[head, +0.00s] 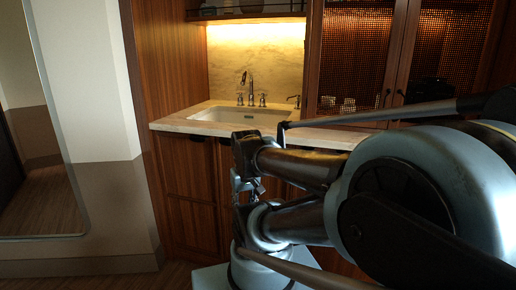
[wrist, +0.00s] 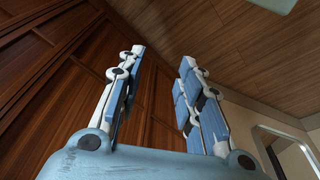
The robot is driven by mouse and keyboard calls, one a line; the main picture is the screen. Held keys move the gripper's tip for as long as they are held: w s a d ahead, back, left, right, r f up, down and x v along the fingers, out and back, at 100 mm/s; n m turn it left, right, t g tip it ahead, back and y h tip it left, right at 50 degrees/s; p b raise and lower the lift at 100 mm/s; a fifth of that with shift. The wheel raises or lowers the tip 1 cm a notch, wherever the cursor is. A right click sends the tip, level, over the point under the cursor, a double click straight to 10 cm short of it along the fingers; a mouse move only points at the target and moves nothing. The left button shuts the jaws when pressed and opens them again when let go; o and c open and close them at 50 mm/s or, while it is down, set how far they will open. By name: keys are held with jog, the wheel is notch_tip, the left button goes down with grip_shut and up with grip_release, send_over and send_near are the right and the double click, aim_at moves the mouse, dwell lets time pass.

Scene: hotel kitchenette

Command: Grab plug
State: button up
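I see no plug in either view. In the wrist view my gripper (wrist: 162,58) has its two blue and white fingers apart, with a clear gap and nothing between them. Beyond the fingers are dark wooden cabinet panels and wooden floor, and this view looks turned over. In the head view my arm fills the lower right and middle, in front of the sink cabinet. It hides part of the cabinet front and counter. I cannot clearly make out the gripper's fingers there.
A pale stone counter (head: 180,124) holds a white sink (head: 240,116) and a metal faucet (head: 249,88). Wooden cabinet doors (head: 192,195) stand below, and mesh-front doors (head: 352,55) above right. A tall mirror (head: 40,150) is on the left wall. Some floor shows at lower left.

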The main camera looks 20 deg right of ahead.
jog(key=shift+w+d, duration=0.2)
jog(key=shift+w, duration=0.05)
